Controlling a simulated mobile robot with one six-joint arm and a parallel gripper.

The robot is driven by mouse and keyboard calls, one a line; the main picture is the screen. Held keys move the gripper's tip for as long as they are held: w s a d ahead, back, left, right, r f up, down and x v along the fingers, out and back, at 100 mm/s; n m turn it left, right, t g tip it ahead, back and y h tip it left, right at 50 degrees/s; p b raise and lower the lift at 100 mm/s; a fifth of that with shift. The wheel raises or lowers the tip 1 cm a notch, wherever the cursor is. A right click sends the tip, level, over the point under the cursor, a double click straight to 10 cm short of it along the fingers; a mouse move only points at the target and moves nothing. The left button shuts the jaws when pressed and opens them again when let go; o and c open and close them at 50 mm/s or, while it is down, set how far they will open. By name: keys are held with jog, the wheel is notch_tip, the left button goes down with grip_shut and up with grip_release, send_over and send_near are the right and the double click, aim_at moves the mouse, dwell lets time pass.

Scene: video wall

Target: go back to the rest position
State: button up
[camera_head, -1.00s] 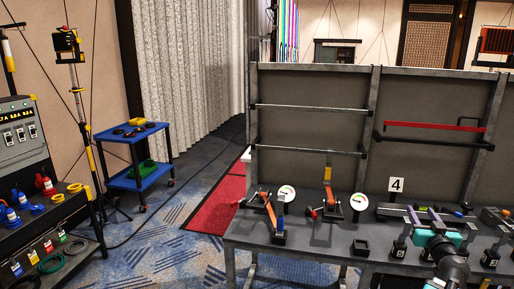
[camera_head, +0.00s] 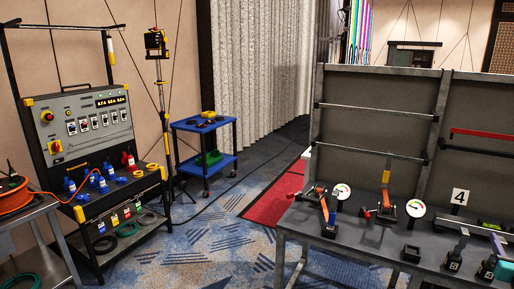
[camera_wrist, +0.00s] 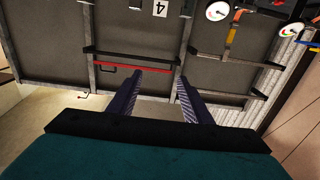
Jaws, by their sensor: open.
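My gripper (camera_wrist: 160,77) shows in the wrist view with its two dark ribbed fingers apart and nothing between them. Beyond them, upside down in that view, is the grey panelled wall with a red bar (camera_wrist: 131,66). In the head view only a part of my arm's end shows, at the lower right edge over the dark workbench (camera_head: 342,236). The rest of the arm is out of that frame.
On the bench stand two white gauges (camera_head: 415,208), orange-handled clamps and a number 4 card (camera_head: 459,196). A power panel (camera_head: 84,121), a blue cart (camera_head: 204,126) and an orange cable reel (camera_head: 14,194) stand left.

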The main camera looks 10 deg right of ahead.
jog(key=w+a+f+n+y+b, duration=0.15)
jog(key=w+a+f+y, duration=0.25)
jog(key=w+a+f, duration=0.6)
jog(key=w+a+f+n+y, duration=0.3)
jog(key=w+a+f, duration=0.5)
jog(key=w+a, duration=0.45)
jog(key=w+a+f+n+g+y+b, duration=0.15)
jog(key=a+f+y, duration=0.25)
jog(key=a+f, duration=0.75)
jog(key=w+a+f+n+g+y, duration=0.1)
jog(key=a+f+n+g+y, duration=0.15)
jog(key=a+f, duration=0.9)
jog(key=s+a+f+n+g+y+b, duration=0.15)
jog(key=s+a+f+g, duration=0.25)
jog(key=s+a+f, duration=0.75)
jog(key=s+a+f+n+g+y, duration=0.1)
jog(key=s+a+f+n+g, duration=0.2)
jog(key=s+a+f+g, duration=0.75)
jog(key=s+a+f+m+t+h, duration=0.1)
jog(key=s+a+f+h, duration=0.15)
jog(key=s, duration=0.75)
jog(key=s+d+r+m+g+h, duration=0.1)
jog(key=s+d+m+g+h, duration=0.1)
jog(key=s+d, duration=0.4)
jog(key=m+h, duration=0.1)
jog(key=m, duration=0.1)
jog(key=shift+s+d+m, duration=0.2)
jog(key=shift+m, duration=0.1)
